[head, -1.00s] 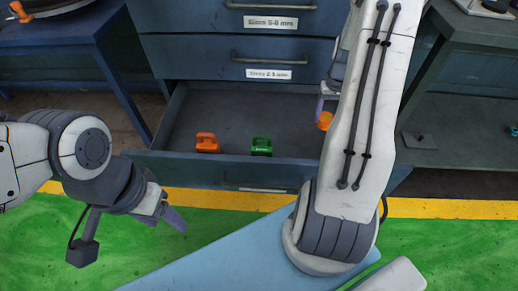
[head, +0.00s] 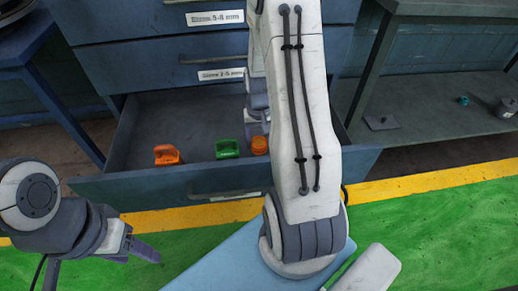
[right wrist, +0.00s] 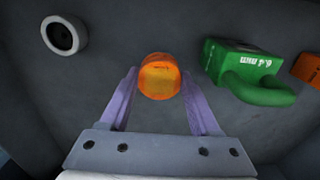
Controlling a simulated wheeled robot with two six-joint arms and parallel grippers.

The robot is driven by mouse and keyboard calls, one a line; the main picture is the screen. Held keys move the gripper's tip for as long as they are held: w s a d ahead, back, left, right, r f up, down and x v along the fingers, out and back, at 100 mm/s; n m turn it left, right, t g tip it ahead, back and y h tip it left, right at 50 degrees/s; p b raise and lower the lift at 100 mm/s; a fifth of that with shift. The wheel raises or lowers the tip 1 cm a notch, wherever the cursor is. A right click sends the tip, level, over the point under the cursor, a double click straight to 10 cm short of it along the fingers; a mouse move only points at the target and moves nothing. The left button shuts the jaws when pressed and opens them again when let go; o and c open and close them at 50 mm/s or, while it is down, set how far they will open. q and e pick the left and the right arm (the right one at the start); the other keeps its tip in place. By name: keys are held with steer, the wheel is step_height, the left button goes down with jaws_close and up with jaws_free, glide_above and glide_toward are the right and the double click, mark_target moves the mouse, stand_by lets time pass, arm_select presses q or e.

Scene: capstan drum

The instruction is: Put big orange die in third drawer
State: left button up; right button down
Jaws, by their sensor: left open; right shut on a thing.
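The orange die (head: 260,145), a short round piece, is over or in the open drawer (head: 130,190), just right of a green handled piece (head: 227,149). In the right wrist view the die (right wrist: 160,84) sits between the fingertips of my right gripper (right wrist: 160,76), which is shut on it. Whether the die touches the drawer floor I cannot tell. In the head view my right forearm hides much of that gripper and the drawer's right part. My left gripper (head: 146,252) is open and empty, in front of the drawer at lower left.
An orange handled piece (head: 167,155) lies in the drawer left of the green one. A grey ring (right wrist: 60,36) shows in the right wrist view. Closed drawers with size labels (head: 221,74) are above. A shelf (head: 430,115) stands at right. The drawer's left part is free.

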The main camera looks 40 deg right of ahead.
mark_target(259, 147)
step_height(259, 147, down, 4)
steer(key=shift+r+b, duration=0.15)
steer(key=shift+b, duration=0.7)
steer(key=shift+r, duration=0.15)
steer(key=shift+c, duration=0.6)
jaws_free()
steer(key=shift+f, duration=0.2)
